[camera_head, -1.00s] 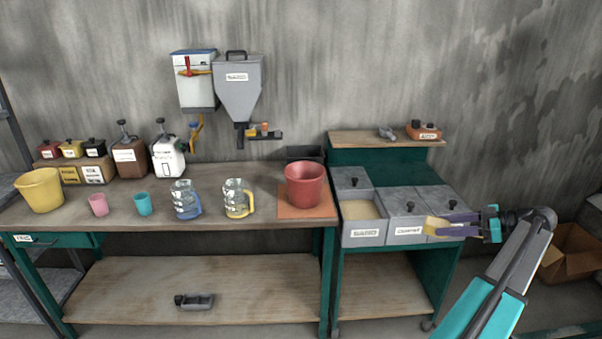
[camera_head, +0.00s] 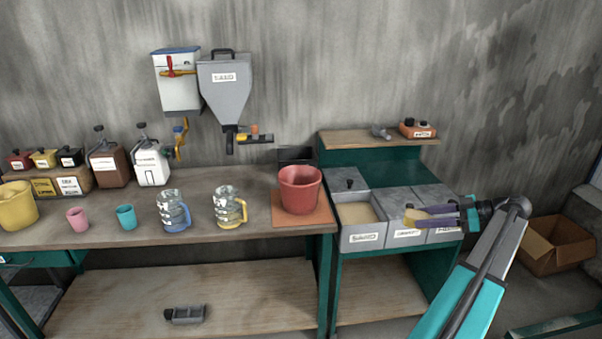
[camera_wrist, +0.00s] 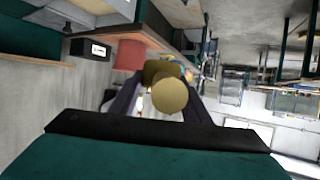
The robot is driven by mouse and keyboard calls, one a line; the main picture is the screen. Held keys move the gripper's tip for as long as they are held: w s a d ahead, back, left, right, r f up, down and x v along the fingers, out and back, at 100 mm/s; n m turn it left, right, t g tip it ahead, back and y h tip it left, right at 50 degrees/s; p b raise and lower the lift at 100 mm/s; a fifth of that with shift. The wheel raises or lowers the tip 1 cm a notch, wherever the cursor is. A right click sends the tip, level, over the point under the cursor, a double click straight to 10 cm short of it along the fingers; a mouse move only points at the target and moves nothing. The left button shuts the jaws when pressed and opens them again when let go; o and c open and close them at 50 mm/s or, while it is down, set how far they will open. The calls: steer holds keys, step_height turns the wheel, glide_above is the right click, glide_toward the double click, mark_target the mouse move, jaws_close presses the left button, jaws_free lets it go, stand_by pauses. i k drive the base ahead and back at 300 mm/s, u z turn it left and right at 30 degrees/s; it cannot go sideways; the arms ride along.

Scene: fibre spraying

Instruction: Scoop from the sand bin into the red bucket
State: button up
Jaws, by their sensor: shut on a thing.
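The sand bin (camera_head: 361,238) is a grey box at the left of the bin row. It is open, with pale sand (camera_head: 357,213) inside. The red bucket (camera_head: 300,190) stands upright on the bench to its left; it also shows upper left in the wrist view (camera_wrist: 128,55). My gripper (camera_head: 428,214) is shut on a yellow scoop (camera_head: 412,216), which also shows between my fingers in the wrist view (camera_wrist: 169,95). The scoop hangs over the cement bin, right of the sand bin and apart from the bucket. I cannot tell whether it holds sand.
An orange mat (camera_head: 326,216) lies under the bucket. A glass jug with a yellow handle (camera_head: 229,207) stands left of it. A grey hopper (camera_head: 224,90) hangs on the wall. A wooden shelf (camera_head: 350,140) rises behind the bins. A cardboard box (camera_head: 557,246) stands at the right.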

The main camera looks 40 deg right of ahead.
mark_target(299, 183)
steer(key=u, duration=0.05)
steer(key=i, duration=1.15)
